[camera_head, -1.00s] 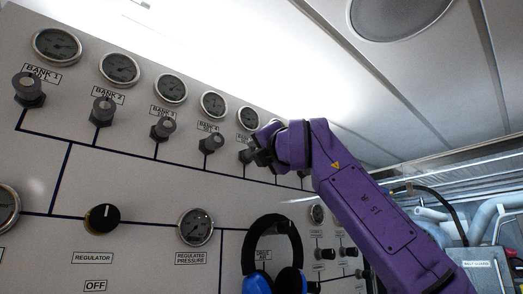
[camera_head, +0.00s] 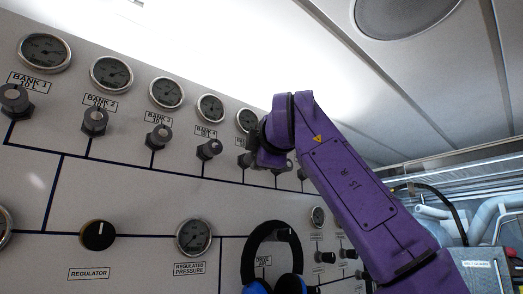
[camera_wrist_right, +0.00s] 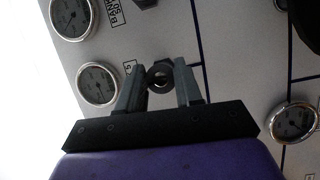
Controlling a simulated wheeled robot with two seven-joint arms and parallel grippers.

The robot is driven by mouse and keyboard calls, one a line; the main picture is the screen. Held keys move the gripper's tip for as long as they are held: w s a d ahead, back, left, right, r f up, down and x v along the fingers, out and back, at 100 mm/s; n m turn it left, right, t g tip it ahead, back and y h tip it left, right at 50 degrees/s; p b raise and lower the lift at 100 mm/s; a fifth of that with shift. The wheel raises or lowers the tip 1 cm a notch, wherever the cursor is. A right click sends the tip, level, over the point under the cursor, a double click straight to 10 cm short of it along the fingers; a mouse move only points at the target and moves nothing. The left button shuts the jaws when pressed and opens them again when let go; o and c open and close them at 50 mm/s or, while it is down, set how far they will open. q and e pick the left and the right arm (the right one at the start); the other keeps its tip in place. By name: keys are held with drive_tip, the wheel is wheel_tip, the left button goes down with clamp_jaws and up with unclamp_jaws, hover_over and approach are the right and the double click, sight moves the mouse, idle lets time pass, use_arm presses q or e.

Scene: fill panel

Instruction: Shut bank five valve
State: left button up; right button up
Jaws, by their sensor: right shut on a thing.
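The bank five valve is a dark round knob (camera_wrist_right: 160,76) on the grey panel, below its gauge (camera_head: 247,119). In the right wrist view it sits between the two grey fingers of my right gripper (camera_wrist_right: 160,82), which is shut on it. The bank five gauge also shows in the right wrist view (camera_wrist_right: 97,84), beside a label partly hidden by a finger. In the head view my purple right wrist covers most of the label and part of the knob (camera_head: 244,160). My left gripper is not in view.
Bank four's knob (camera_head: 209,149) is just left of the held valve, with bank three's knob (camera_head: 158,137) further left. Blue-and-black headphones (camera_head: 271,250) hang below. A regulator knob (camera_head: 98,235) and regulated pressure gauge (camera_head: 194,237) are lower on the panel.

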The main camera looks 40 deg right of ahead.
drive_tip(key=shift+r+m, duration=0.2)
drive_tip(key=shift+m, duration=0.2)
drive_tip(key=o, duration=0.8)
drive_tip(key=shift+c, duration=0.2)
drive_tip(key=shift+o, duration=1.4)
drive_tip(key=shift+w, duration=0.15)
drive_tip(key=b+v, duration=0.3)
drive_tip(key=v, duration=0.7)
drive_tip(key=shift+a, duration=0.3)
drive_tip(key=shift+d, duration=0.1)
